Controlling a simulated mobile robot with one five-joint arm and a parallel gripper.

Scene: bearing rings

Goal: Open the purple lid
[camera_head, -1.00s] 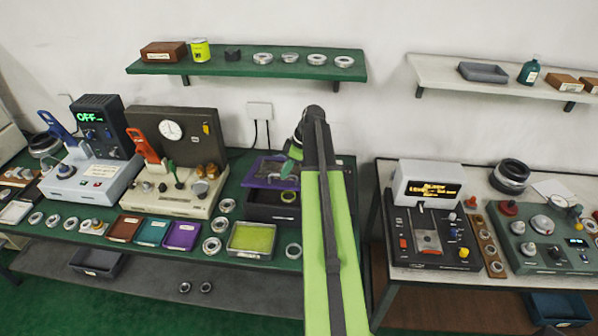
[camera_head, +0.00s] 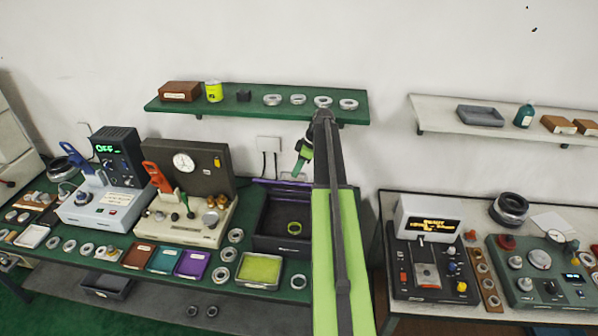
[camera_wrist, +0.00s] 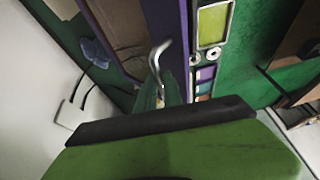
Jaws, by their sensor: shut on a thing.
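The purple lid (camera_head: 285,183) shows in the head view as a thin purple edge at the back of a dark box (camera_head: 268,243). My gripper (camera_head: 299,168) is above the box's back edge, beside my arm. In the wrist view my gripper (camera_wrist: 164,96) is shut on a bent silver handle (camera_wrist: 157,58), next to purple-edged parts. The lid's face is hardly seen in the head view, and my arm hides the area right of the box.
A beige device with a dial (camera_head: 183,161) stands left of the box. A tray with a yellow-green pad (camera_head: 259,269) lies in front. A green shelf (camera_head: 250,105) with rings hangs above. A white outlet (camera_head: 268,144) is on the wall behind.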

